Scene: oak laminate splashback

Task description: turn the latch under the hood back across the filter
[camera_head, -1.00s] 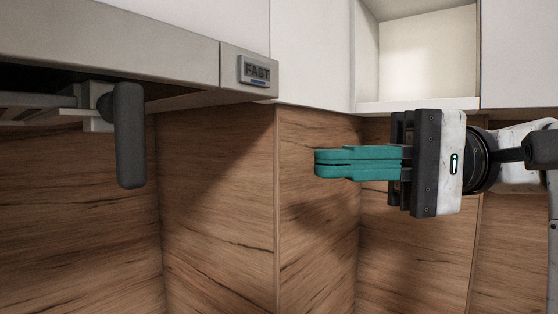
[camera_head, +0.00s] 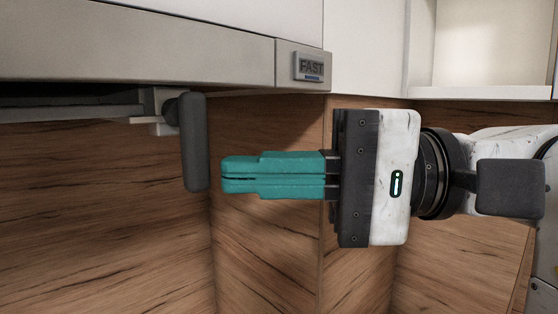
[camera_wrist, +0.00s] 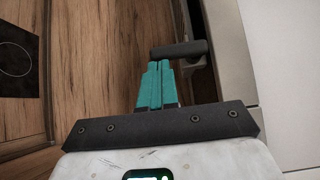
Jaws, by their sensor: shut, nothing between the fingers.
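The latch (camera_head: 195,142) is a dark grey rounded bar under the hood, hanging straight down from a light pivot block. In the wrist view the latch (camera_wrist: 180,49) lies crosswise just beyond my fingertips. The filter (camera_head: 70,108) shows as a dark edge-on strip under the hood, left of the latch. My gripper (camera_head: 224,175) has teal fingers pressed together, empty, pointing left at the lower part of the latch. A small gap shows between the fingertips and the latch in the head view; contact cannot be told in the wrist view (camera_wrist: 153,66).
White cabinets and an open shelf (camera_head: 490,93) are above. The wood splashback (camera_head: 100,220) stands behind. A dark hob (camera_wrist: 16,62) shows in the wrist view.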

